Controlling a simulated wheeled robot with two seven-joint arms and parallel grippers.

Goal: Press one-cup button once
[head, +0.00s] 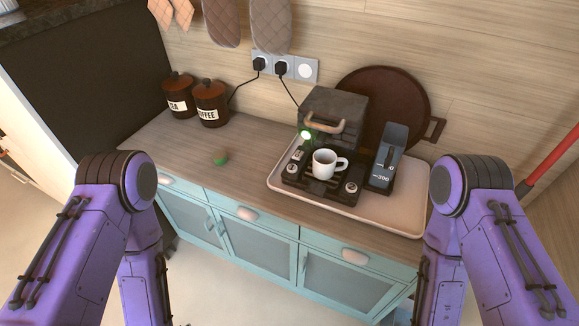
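A dark coffee machine (335,112) with a curved tan handle stands on a pale tray (400,214) on the counter. A green light (306,135) glows at its left side. A white mug (324,164) stands upright on its black front base. A small round light-coloured control (351,187) sits right of the mug, and further pale controls (294,169) sit left of it. Their markings are too small to read, so I cannot tell which is the one-cup button. Both my purple arms hang low at the sides, clear of the machine. Both grippers are out of view.
A grey water tank (391,146) stands right of the machine; a round brown tray (408,105) leans behind. Tea (177,95) and coffee jars (211,103) stand at the back left.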

